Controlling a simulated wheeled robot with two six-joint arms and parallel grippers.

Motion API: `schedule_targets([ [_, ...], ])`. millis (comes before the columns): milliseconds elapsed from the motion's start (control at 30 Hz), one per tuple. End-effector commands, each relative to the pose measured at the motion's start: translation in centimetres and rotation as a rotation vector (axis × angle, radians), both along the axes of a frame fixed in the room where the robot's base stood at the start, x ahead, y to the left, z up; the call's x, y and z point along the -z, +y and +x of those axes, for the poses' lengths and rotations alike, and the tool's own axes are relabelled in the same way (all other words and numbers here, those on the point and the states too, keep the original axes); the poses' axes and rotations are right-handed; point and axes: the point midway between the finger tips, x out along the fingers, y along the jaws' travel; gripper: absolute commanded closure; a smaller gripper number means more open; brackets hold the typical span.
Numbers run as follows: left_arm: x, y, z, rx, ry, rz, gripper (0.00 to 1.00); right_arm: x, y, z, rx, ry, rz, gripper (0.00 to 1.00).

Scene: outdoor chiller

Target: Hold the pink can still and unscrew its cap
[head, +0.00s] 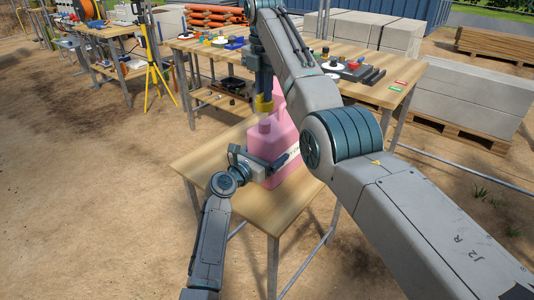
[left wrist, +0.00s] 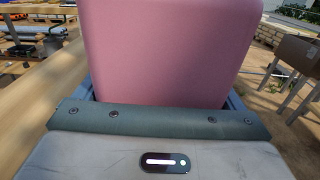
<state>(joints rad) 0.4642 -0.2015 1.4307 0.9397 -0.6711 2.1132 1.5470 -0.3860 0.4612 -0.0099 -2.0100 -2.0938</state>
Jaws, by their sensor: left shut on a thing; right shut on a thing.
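The pink can (head: 291,174) stands upright on the small wooden table. My left gripper (head: 268,164) is shut around the can's body from the left front. In the left wrist view the can (left wrist: 170,50) fills the space between the fingers, whose tips are hidden behind it. My right gripper (head: 264,97) comes down from above, shut on the yellow cap (head: 264,106) over the can's top left part. The can's pink neck area (head: 265,126) shows below the cap. I cannot tell whether cap and neck touch. My right arm hides part of the can's right side.
The small table (head: 228,182) has bare wood left and in front of the can. Behind it stands a long workbench (head: 396,75) with tools. A yellow tripod (head: 153,65) stands at the back left. Concrete blocks (head: 470,103) on a pallet are at the right.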

Motion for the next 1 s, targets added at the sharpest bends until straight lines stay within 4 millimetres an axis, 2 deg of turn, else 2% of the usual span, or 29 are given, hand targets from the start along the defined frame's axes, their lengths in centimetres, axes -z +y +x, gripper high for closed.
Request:
schedule_targets([
  [167, 0.1, 0.0, 0.0, 0.000, 0.001, 0.001, 0.78, 0.0, 0.0, 0.0, 0.000, 0.000, 0.000, 1.00],
  [200, 0.1, 0.0, 0.0, 0.000, 0.001, 0.001, 0.06, 0.0, 0.0, 0.0, 0.000, 0.000, 0.000, 1.00],
  [233, 0.1, 0.0, 0.0, 0.000, 0.001, 0.001, 0.00, 0.0, 0.0, 0.0, 0.000, 0.000, 0.000, 1.00],
  [567, 0.1, 0.4, -0.5, -0.001, -0.001, 0.001, 0.00, 0.0, 0.0, 0.0, 0.000, 0.000, 0.000, 1.00],
  [667, 0.2, 1.3, -1.7, -0.001, 0.000, 0.003, 0.00, 0.0, 0.0, 0.0, 0.000, 0.000, 0.000, 1.00],
  [1000, 0.2, 5.4, -7.4, -0.001, 0.001, 0.003, 0.00, 0.0, 0.0, 0.0, 0.000, 0.000, 0.000, 1.00],
])
